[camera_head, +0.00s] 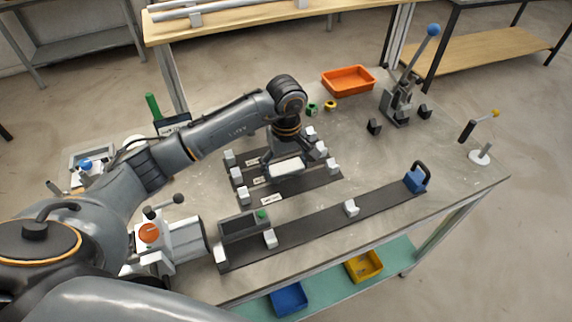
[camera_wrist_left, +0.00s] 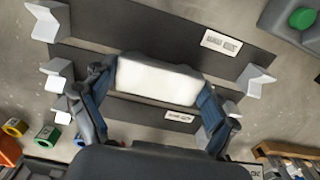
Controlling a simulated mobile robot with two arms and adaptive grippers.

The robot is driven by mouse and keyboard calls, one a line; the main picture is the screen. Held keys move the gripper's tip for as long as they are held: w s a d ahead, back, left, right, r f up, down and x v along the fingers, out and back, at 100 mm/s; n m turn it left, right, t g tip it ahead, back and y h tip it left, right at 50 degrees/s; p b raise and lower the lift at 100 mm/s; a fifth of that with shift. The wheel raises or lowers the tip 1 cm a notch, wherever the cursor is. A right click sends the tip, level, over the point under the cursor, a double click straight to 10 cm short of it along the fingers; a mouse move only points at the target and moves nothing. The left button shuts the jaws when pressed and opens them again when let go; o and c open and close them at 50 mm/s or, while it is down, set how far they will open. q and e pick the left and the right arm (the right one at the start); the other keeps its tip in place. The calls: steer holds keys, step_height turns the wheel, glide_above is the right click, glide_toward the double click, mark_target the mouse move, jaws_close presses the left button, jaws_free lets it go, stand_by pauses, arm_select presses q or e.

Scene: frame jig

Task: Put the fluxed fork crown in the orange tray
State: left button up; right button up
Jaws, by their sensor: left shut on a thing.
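My left gripper (camera_head: 287,168) is shut on a white, rounded block (camera_head: 289,165) above the dark jig strips. In the left wrist view the block (camera_wrist_left: 158,80) sits between the blue pads of my left gripper (camera_wrist_left: 153,95), one pad at each end. I cannot tell whether this block is the fluxed fork crown. A green ring (camera_head: 312,109) and a yellow ring (camera_head: 330,105) stand behind the gripper, near the orange tray (camera_head: 348,80). The tray looks empty and is at the back of the table. My right gripper is not in view.
Dark strips with white V-blocks (camera_head: 351,208) cover the table's middle and front. A lever press (camera_head: 398,100) with a blue knob stands right of the tray, beside small black blocks (camera_head: 374,127). A small stand (camera_head: 480,155) is at the right. The right part of the table is mostly clear.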

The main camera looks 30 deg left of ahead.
arm_select(q)
steer(key=shift+f, duration=0.1)
steer(key=o, duration=0.8)
steer(key=shift+f, duration=0.1)
steer(key=o, duration=0.3)
